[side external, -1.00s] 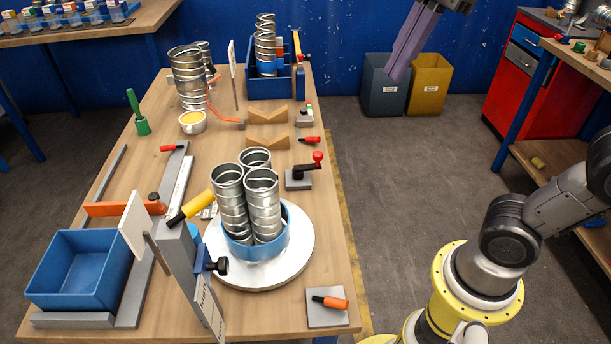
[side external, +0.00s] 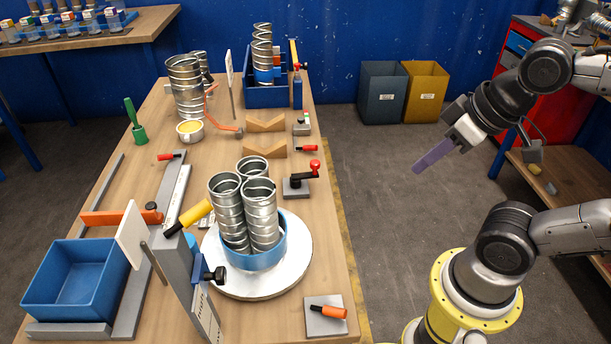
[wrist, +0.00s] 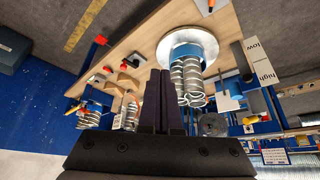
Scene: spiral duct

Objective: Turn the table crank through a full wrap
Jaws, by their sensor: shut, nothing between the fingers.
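The table crank (side external: 303,179) is a black arm with a red knob on a grey base plate, near the right edge of the wooden table. A round white turntable (side external: 218,275) stands in front of it, with a blue ring (side external: 268,259) holding several spiral metal ducts (side external: 262,212). My gripper (side external: 418,170) is shut and empty, with long purple fingers. It hangs in the air right of the table, well apart from the crank. In the wrist view the fingers (wrist: 162,75) are together, the turntable (wrist: 166,45) lies beyond them, and a red knob (wrist: 101,40) shows at left.
An orange-handled crank (side external: 328,311) sits on a plate at the front right corner. Wooden V-blocks (side external: 265,151) and a red-handled clamp (side external: 306,148) lie behind the crank. Grey and yellow bins (side external: 425,92) stand by the wall.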

